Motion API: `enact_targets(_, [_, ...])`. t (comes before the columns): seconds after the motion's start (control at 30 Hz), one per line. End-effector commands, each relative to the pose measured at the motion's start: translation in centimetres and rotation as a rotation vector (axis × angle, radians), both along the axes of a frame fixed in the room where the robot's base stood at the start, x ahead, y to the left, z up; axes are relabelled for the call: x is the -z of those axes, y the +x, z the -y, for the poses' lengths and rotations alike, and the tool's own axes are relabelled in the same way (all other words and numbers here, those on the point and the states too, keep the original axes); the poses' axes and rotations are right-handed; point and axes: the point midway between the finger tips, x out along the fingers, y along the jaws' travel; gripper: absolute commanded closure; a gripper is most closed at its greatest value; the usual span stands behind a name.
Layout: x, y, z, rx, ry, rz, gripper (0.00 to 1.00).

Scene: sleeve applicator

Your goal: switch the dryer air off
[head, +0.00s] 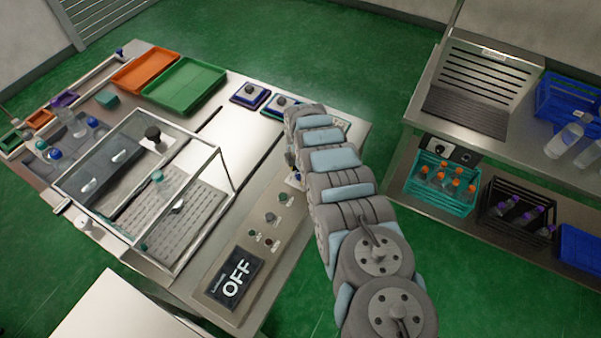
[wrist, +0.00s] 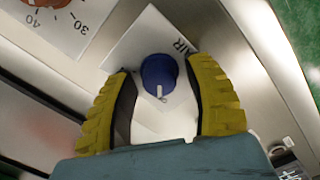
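The air knob (wrist: 157,72) is blue with a white pointer and sits on a white plate marked "AIR" (wrist: 182,46) in the wrist view. Its pointer is toward the bottom of that picture. My gripper (wrist: 160,82) has two yellow ribbed fingers, spread open on either side of the knob, with gaps showing. I cannot tell how far the fingertips are above the plate. In the head view my arm hides most of the gripper and the knob area. A black display reading "OFF" (head: 235,278) is on the front panel; its small label is hard to read.
A dial with numbers 30 and 40 (wrist: 62,22) is beside the AIR plate. Small buttons (head: 270,217) sit on the panel near my arm. A clear enclosure (head: 150,185) stands left of it. A second bench (head: 490,140) with crates and bottles stands right.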

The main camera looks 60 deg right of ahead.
Motion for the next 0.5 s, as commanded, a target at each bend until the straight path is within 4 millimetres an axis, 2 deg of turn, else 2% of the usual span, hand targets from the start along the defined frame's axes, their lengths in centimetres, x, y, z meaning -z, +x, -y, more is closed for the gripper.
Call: enact_targets(0.5, [-0.63, 0.03, 0.1, 0.001, 0.0, 0.0, 0.4])
